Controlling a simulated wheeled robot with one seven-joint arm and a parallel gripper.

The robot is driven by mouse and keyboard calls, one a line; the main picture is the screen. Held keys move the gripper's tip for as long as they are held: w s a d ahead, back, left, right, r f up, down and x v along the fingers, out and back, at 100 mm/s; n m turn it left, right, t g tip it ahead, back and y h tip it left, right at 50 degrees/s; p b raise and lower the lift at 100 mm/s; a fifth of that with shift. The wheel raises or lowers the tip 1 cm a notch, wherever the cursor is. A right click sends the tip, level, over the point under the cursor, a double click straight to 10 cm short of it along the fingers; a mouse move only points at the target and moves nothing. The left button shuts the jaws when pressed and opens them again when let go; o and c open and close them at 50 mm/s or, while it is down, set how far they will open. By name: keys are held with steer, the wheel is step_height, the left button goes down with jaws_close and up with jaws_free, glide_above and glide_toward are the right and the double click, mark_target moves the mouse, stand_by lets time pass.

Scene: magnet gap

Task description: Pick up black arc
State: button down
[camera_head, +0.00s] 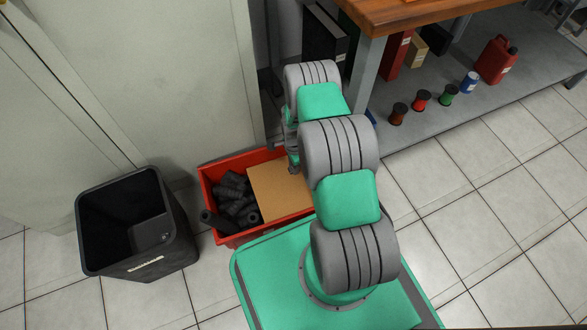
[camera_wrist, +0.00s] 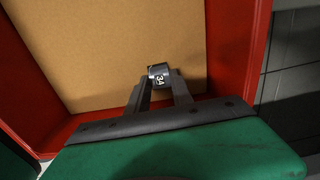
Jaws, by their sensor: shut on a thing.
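In the wrist view my gripper (camera_wrist: 159,84) is shut on a small black arc (camera_wrist: 158,70) with a pale label reading 34. The arc sits between the fingertips, over the tan board in the red crate. I cannot tell whether it touches the board. In the head view my gripper is mostly hidden behind my arm, near the crate's right side, and the arc is not visible there.
The red crate (camera_head: 208,190) holds a tan board (camera_head: 278,190) and several black foam pieces (camera_head: 236,196). A black bin (camera_head: 132,225) stands to the left. A wooden workbench (camera_head: 425,12) with a lower shelf (camera_head: 440,112) of spools and a red can (camera_head: 497,60) stands at right.

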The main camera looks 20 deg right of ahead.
steer(key=shift+r, duration=0.3)
step_height(320, 180, up, 3)
steer(key=shift+w+f+p, duration=0.1)
steer(key=shift+f+p, duration=0.05)
steer(key=shift+p, duration=0.65)
steer(key=s+r+p, duration=0.7)
steer(key=s+r, duration=0.2)
steer(key=s, duration=0.5)
steer(key=shift+r, duration=0.35)
